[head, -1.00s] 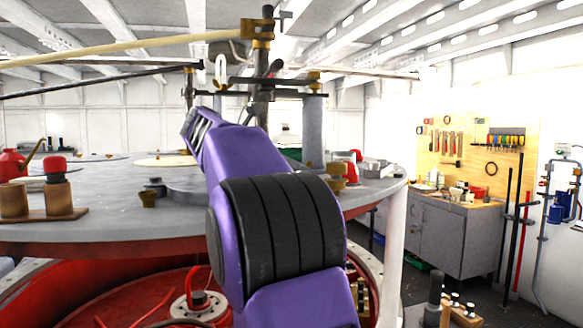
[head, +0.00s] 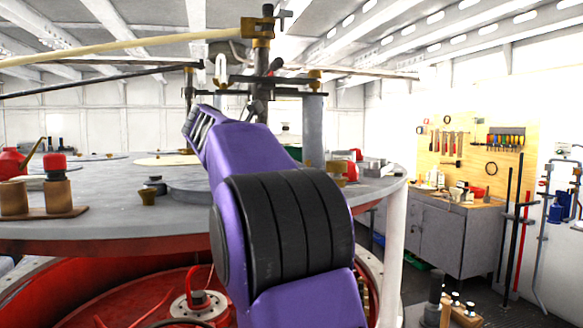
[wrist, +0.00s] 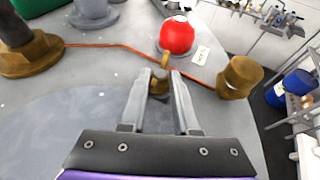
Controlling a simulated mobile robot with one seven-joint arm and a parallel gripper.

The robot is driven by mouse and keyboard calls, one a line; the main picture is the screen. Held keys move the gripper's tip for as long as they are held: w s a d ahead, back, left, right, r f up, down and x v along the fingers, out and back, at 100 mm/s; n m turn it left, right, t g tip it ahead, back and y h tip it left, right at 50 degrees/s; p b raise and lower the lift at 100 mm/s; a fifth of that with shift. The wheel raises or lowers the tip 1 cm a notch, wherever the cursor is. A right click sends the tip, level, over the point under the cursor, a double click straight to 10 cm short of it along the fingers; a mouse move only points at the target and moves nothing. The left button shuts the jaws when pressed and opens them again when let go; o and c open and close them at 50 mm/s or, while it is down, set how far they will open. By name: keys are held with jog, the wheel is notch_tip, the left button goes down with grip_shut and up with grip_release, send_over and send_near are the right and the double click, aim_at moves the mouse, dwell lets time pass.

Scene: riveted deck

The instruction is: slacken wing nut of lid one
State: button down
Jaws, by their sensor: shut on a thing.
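In the wrist view my gripper (wrist: 160,82) is shut on a small brass wing nut (wrist: 159,87), with one grey finger on each side of it. One brass wing stands up between and just past the fingertips. The nut is at the edge of a round, flat grey plate (wrist: 50,125), which looks like a lid; I see no number on it. In the head view my purple arm reaches over the big grey round table, and it hides the fingers and the nut.
Past the fingertips are a red ball-shaped knob (wrist: 177,36) with a paper tag (wrist: 201,55) and an orange cord (wrist: 125,49). Brass fittings stand at right (wrist: 240,77) and left (wrist: 30,52). In the head view, a post with rods (head: 262,100) rises behind my arm.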

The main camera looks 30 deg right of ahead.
jog(key=shift+s+d+f+n+t+b, duration=0.1)
jog(key=shift+s+n+t+b, duration=0.05)
jog(key=shift+n+t+b, duration=0.3)
jog(key=shift+s+f+n+t+b, duration=0.1)
jog(key=shift+s+n+t+b, duration=0.05)
jog(key=shift+n+t+b, duration=0.3)
jog(key=shift+s+r+n+t+y, duration=0.2)
jog(key=shift+n+t+y, duration=0.3)
jog(key=shift+n+t, duration=0.3)
jog(key=n+t+y, duration=0.1)
jog(key=n+t+p, duration=0.1)
jog(key=shift+s+d+r+t+y, duration=0.1)
jog(key=shift+d+t+y, duration=0.05)
jog(key=shift+t+y, duration=0.2)
jog(key=shift+n+t+y+p, duration=0.45)
jog(key=shift+n+p, duration=0.25)
jog(key=shift+f, duration=0.2)
jog(key=c, duration=0.6)
grip_release()
jog(key=shift+c, duration=0.2)
jog(key=shift+r, duration=0.15)
